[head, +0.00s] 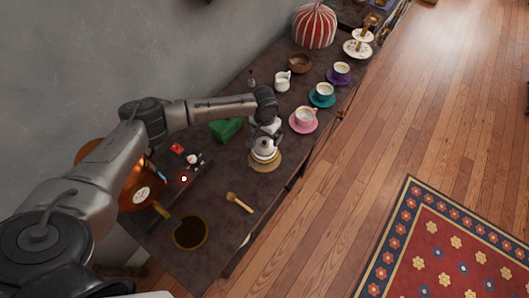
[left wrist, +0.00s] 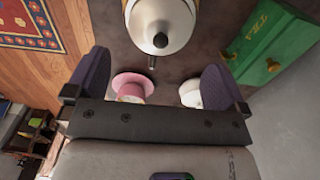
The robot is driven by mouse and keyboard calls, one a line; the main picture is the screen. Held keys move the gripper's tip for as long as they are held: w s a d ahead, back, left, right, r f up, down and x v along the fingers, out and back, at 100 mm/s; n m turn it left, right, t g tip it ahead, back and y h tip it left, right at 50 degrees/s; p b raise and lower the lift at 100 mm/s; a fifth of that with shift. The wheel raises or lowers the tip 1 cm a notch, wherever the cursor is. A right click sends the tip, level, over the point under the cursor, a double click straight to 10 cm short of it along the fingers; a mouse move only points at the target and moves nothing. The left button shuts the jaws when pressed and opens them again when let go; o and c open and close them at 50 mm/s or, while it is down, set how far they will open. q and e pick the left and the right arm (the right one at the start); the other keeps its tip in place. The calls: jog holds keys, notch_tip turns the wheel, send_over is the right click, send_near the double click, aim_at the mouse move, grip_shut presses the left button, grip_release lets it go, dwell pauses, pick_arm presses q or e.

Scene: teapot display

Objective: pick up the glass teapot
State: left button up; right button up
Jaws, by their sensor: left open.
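The teapot (head: 264,153) stands upright on a round tan mat (head: 279,160) near the middle of the table; its pale lid looks whitish. In the left wrist view the teapot (left wrist: 160,18) is at the top centre, with a dark knob on its lid. My left gripper (head: 264,128) is right above and behind the teapot in the head view, partly covering it. In the left wrist view my left gripper (left wrist: 155,70) has its two fingers wide apart with nothing held between them; the teapot lies beyond the fingertips. My right gripper is not in view.
A green tea box (head: 228,130) is close left of the teapot. A pink cup and saucer (head: 304,121) are close right. A wooden scoop (head: 239,203) and a dark-filled dish (head: 190,233) lie nearer. A white creamer (head: 283,80) and a teal cup (head: 322,94) stand farther back.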

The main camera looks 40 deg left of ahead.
aim_at(264, 141)
pick_arm(q)
jog(key=shift+f+b, duration=0.55)
jog(key=shift+f, duration=3.6)
jog(key=shift+c, duration=0.2)
jog(key=c, duration=1)
